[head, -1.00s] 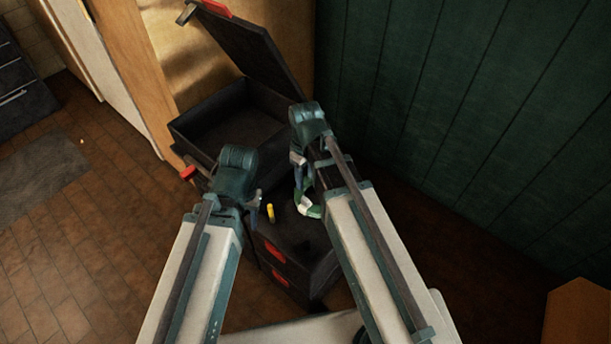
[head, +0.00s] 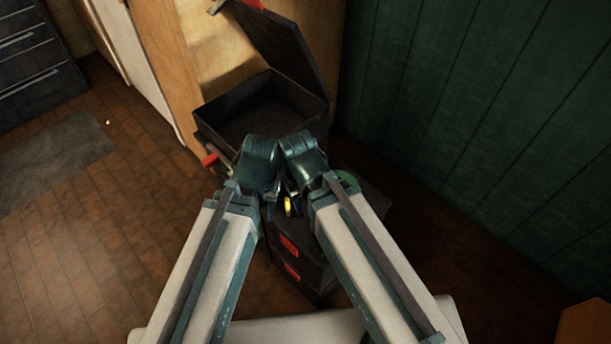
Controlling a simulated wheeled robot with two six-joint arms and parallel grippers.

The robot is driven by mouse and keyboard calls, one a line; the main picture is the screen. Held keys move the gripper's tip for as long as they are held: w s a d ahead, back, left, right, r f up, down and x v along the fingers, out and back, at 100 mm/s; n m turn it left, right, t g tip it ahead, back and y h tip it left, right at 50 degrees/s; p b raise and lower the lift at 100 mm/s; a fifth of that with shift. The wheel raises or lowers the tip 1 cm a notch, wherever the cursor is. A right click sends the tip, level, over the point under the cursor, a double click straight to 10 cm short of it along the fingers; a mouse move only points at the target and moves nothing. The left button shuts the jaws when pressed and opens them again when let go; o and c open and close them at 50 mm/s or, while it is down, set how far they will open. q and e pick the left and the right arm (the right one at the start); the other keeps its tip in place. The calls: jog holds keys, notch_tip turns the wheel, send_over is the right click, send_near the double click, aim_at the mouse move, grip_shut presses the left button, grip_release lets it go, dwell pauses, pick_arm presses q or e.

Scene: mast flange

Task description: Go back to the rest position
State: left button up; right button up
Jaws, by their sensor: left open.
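My left gripper (head: 271,207) is open, low in the middle of the head view, just left of a small yellow piece (head: 289,206). I see nothing held in it. My right arm's wrist (head: 303,158) is close beside the left one. The right gripper's fingers are mostly hidden behind the arms, so their opening does not show. Both arms reach forward over a black cabinet or box (head: 375,196) with red handles.
An open black case (head: 207,118) with its lid raised stands just beyond the wrists. A dark green panelled wall (head: 470,110) is on the right. Drawers (head: 35,70) stand at the far left.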

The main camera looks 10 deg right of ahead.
notch_tip(320, 180, up, 17)
jog(key=p, duration=1.7)
jog(key=shift+r, duration=0.2)
